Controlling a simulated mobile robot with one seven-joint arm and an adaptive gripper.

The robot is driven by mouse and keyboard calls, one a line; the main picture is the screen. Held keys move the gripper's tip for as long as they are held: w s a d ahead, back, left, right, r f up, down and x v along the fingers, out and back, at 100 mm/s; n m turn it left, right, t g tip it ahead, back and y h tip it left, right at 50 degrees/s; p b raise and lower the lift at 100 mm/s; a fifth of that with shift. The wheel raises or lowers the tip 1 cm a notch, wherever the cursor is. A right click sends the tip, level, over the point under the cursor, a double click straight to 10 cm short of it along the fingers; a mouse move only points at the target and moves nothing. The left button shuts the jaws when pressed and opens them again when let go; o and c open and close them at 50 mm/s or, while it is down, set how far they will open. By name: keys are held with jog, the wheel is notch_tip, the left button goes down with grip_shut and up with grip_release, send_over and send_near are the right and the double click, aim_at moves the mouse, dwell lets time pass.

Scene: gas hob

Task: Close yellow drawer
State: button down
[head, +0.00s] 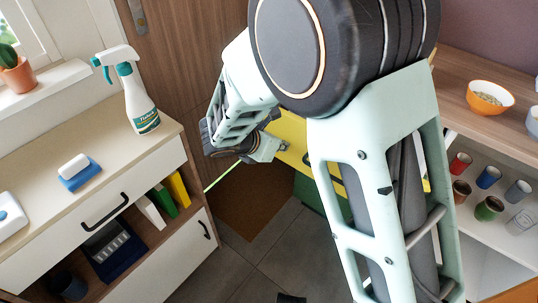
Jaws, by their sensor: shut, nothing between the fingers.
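The yellow drawer (292,130) is in the middle of the head view, partly hidden behind my arm. Its yellow front shows left of the arm's large pale link, and a thin yellow strip shows right of it. A dark mark that may be its handle (307,159) sits by the link's edge. How far the drawer stands open is hidden. My gripper (277,149) is shut and empty, close to the left part of the yellow front. I cannot tell whether it touches it.
A green front (307,188) shows below the yellow one. A left cabinet (150,155) carries a spray bottle (138,100) and a sponge (78,175). At right, a wooden counter (455,80) holds a bowl (487,97), with several cups below. Grey floor tiles (295,245) are clear.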

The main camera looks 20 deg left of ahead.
jog(key=w+d+p, duration=0.1)
jog(key=w+d, duration=0.1)
jog(key=w, duration=0.4)
jog(key=w+d+p, duration=0.1)
jog(key=w+d, duration=0.2)
jog(key=w, duration=0.4)
jog(key=w+d+p, duration=0.2)
jog(key=w+d, duration=0.1)
jog(key=w, duration=0.4)
jog(key=shift+w+d, duration=0.15)
jog(key=shift+d, duration=0.1)
jog(key=shift+w+d+r, duration=0.1)
jog(key=shift+w+r, duration=0.05)
jog(key=shift+w, duration=0.05)
jog(key=shift+w+r, duration=0.1)
